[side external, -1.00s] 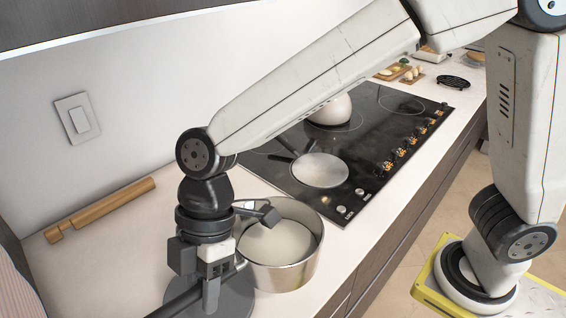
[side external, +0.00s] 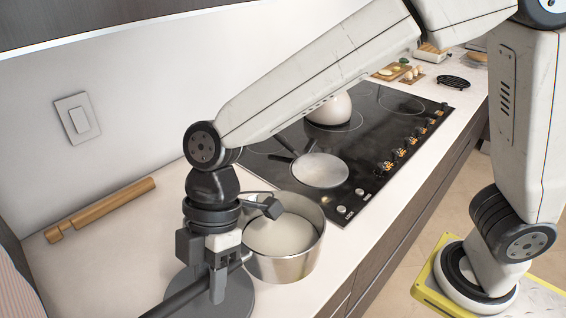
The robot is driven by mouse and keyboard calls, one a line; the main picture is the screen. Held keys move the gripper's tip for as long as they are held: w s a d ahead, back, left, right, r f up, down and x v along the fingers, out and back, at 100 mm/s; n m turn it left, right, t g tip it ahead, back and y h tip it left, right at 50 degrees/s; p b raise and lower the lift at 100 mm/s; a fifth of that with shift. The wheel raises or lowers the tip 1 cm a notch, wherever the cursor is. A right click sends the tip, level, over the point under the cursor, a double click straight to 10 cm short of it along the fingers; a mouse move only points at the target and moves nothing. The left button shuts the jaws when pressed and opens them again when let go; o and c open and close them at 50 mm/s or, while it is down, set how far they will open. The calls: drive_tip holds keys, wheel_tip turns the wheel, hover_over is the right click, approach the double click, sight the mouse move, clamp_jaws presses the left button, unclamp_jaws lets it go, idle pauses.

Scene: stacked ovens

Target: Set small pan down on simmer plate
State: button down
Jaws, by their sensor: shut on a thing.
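The small pan (side external: 290,268) is a silver pot with pale contents and a long dark handle (side external: 180,299) to the lower left. My gripper (side external: 219,283) points down at the handle and is shut on it, left of the pan body. The pan is about upright at the counter's front, left of the cooktop; I cannot tell whether it clears the counter. On the cooktop, a flat round silver piece (side external: 320,171) with dark handles may be the simmer plate. A dark grey disc (side external: 236,303) lies below my gripper, partly hidden.
The black cooktop (side external: 366,150) holds a pale rounded pot or kettle (side external: 331,109) behind the silver piece, partly hidden by my arm. Knobs line its front edge. A wooden rolling pin (side external: 100,210) lies by the wall. Small food items and a black trivet (side external: 453,82) stand farther back.

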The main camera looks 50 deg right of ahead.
sight(294, 208)
drive_tip(key=w+d, duration=0.1)
drive_tip(key=d, duration=0.2)
drive_tip(key=w+d+n, duration=0.1)
drive_tip(key=d, duration=0.3)
drive_tip(key=w+d+n, duration=0.1)
drive_tip(key=d, duration=0.2)
drive_tip(key=shift+w+d+f+g, duration=0.15)
drive_tip(key=shift+w+f+g, duration=0.05)
drive_tip(key=shift+w+g, duration=0.1)
drive_tip(key=d+n, duration=0.1)
drive_tip(key=d, duration=0.4)
drive_tip(key=d+n+h, duration=0.1)
drive_tip(key=d, duration=0.4)
drive_tip(key=shift+w+d+f+g, duration=0.1)
drive_tip(key=shift+d+g, duration=0.1)
drive_tip(key=shift+g, duration=0.2)
drive_tip(key=s+d+n+h, duration=0.1)
drive_tip(key=s+d, duration=0.3)
drive_tip(key=d, duration=0.5)
drive_tip(key=s+d+n+h, duration=0.1)
drive_tip(key=s+d+n, duration=0.2)
drive_tip(key=d, duration=0.6)
drive_tip(key=shift+s+d+n+g, duration=0.15)
drive_tip(key=shift+s+n+g, duration=0.25)
drive_tip(key=shift+s, duration=0.25)
